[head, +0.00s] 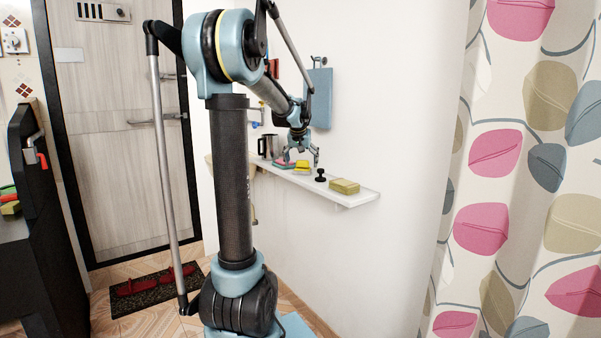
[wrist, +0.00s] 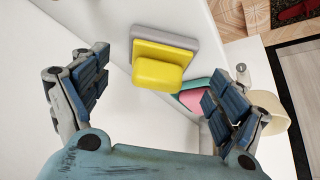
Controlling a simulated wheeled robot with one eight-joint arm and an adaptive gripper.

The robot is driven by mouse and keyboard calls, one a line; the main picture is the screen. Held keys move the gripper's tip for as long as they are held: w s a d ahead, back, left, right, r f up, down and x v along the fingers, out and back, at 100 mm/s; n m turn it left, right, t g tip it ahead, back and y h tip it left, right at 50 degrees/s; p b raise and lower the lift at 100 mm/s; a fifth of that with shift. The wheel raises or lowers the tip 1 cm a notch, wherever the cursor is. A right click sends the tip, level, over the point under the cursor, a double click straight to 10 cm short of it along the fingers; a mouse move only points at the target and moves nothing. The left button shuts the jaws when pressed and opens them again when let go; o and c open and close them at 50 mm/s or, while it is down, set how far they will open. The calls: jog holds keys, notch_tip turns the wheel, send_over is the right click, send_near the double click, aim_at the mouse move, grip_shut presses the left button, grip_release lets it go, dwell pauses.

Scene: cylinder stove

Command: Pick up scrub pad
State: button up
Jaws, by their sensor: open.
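A yellow block on a grey base (wrist: 158,72), which looks like a scrub pad, lies on the white shelf (wrist: 140,108). In the head view the yellow block (head: 303,168) is just below my gripper (head: 301,160). In the wrist view my gripper (wrist: 155,85) is open and empty, one finger on each side, with the block between and slightly beyond the fingertips. A pink and teal pad (wrist: 194,97) lies close by, partly hidden by the right finger. An olive-yellow sponge (head: 344,186) lies farther right on the shelf; I cannot tell which pad is the named one.
A small black knobbed object (head: 320,175) stands between the yellow block and the olive sponge. A dark metal mug (head: 267,146) stands at the shelf's far end. A wall is behind the shelf, with a blue board (head: 319,98) hanging on it. A patterned curtain (head: 530,180) is at right.

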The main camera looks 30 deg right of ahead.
aim_at(302, 161)
jog(key=x, duration=0.3)
jog(key=shift+w+d+f, duration=0.1)
jog(key=shift+w, duration=0.05)
jog(key=shift+c, duration=0.3)
jog(key=c, duration=1.2)
jog(key=shift+r, duration=0.35)
notch_tip(302, 161, up, 7)
jog(key=shift+f, duration=0.15)
jog(key=s+a, duration=0.1)
jog(key=a, duration=1.9)
jog(key=shift+s+f, duration=0.15)
jog(key=shift+s, duration=0.15)
